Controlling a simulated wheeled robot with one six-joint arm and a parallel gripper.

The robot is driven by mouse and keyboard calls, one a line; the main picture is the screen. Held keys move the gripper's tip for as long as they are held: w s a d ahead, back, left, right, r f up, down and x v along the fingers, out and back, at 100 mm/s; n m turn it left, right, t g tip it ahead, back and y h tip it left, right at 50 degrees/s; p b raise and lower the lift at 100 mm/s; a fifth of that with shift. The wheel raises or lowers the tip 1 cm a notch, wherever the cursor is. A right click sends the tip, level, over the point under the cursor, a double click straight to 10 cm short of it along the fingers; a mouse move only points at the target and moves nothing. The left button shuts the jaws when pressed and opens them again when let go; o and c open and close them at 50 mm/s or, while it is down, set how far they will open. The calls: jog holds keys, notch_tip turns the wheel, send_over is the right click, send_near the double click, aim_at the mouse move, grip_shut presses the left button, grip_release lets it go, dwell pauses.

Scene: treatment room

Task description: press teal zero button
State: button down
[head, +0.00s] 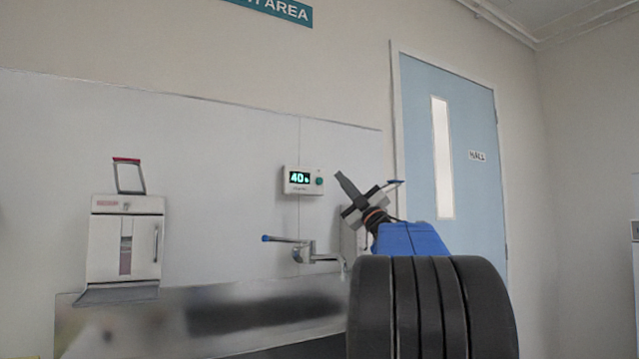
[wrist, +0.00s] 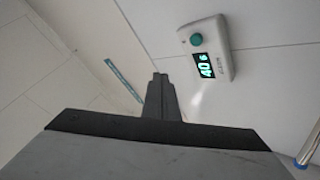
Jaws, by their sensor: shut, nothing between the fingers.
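The teal button (head: 319,181) is a small round knob on the right side of a white wall-mounted timer box (head: 303,190). The box has a lit display (head: 299,178) that reads about 40. In the wrist view the teal button (wrist: 196,39) is on the upper left of the tilted box (wrist: 211,75), beside the display (wrist: 206,64). My gripper (head: 341,177) is shut and empty, to the right of the box in the head view. In the wrist view its fingertips (wrist: 160,77) show lower left of the button, apart from it in the picture.
A wall tap with a blue-ended lever (head: 303,250) is below the timer over a metal sink counter (head: 215,318). A white dispenser (head: 125,240) is at left. A blue door (head: 450,150) is behind my arm at right. The wall around the box looks clear.

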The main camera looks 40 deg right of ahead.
jog(key=w+d, duration=0.2)
jog(key=w, duration=0.6)
jog(key=shift+w, duration=0.25)
jog(key=shift+w, duration=0.15)
dwell(2.0)
jog(key=shift+w+d, duration=0.1)
jog(key=shift+w, duration=0.15)
jog(key=shift+w+d, duration=0.15)
jog(key=shift+w, duration=0.25)
dwell(0.7)
jog(key=shift+s, duration=0.15)
jog(key=shift+s+a, duration=0.2)
jog(key=shift+s, duration=0.5)
jog(key=shift+s, duration=0.1)
jog(key=s, duration=0.2)
jog(key=s+a, duration=0.1)
jog(key=s, duration=0.1)
jog(key=shift+s+a, duration=0.1)
jog(key=shift+s, duration=0.2)
dwell(0.4)
